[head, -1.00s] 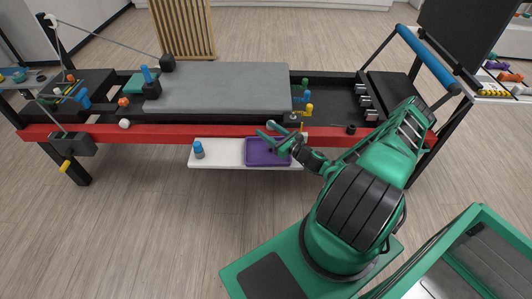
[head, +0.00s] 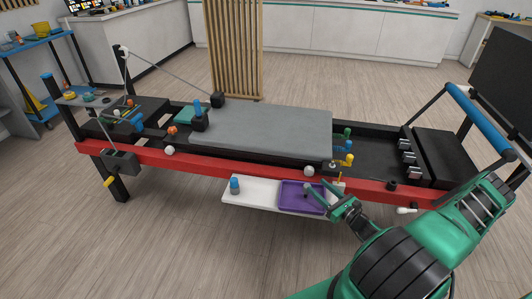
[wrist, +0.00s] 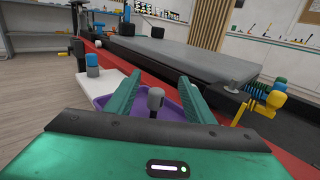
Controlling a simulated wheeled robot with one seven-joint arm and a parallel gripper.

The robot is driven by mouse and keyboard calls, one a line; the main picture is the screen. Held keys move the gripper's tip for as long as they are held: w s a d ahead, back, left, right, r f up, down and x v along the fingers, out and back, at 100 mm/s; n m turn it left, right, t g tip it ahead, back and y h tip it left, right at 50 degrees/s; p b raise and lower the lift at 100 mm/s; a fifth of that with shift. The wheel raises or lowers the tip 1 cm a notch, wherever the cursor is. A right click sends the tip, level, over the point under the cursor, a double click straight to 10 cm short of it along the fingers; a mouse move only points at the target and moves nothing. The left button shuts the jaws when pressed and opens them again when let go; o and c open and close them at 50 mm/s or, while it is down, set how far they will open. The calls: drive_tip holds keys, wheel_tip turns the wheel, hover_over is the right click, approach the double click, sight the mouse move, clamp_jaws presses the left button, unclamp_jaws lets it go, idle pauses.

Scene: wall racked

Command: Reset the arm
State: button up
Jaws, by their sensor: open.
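My green gripper (head: 325,194) is at the front edge of the bench-like machine, over the purple tray (head: 291,207). Its two fingers are spread apart in the wrist view (wrist: 158,92). A small grey-topped knob or peg (wrist: 156,100) shows between the fingers, above the tray floor; I cannot tell whether it touches them. My green arm reaches in from the lower right of the head view.
A white shelf (head: 258,192) holds the tray and a blue-capped item (head: 234,186). The red rail (head: 230,172) and grey padded carriage (head: 265,132) lie behind. Yellow and blue knobs (head: 347,160) stand close to the gripper. The floor in front is clear.

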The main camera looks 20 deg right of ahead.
drive_tip(key=s+a+r+n+g+y, duration=0.6)
drive_tip(key=a+n+g, duration=0.3)
drive_tip(key=n+g, duration=0.6)
drive_tip(key=s+r+n+g+h, duration=0.1)
drive_tip(key=s+r+n+h, duration=0.4)
drive_tip(key=s+r, duration=0.7)
drive_tip(key=s+d+r+n+g+h, duration=0.1)
drive_tip(key=s+r+n+h, duration=0.3)
drive_tip(key=s+r+n, duration=0.3)
drive_tip(key=s+r, duration=0.4)
drive_tip(key=r, duration=0.6)
drive_tip(key=shift+s+d+g+h, duration=0.15)
drive_tip(key=shift+s+g+h, duration=0.15)
drive_tip(key=shift+s+h, duration=0.1)
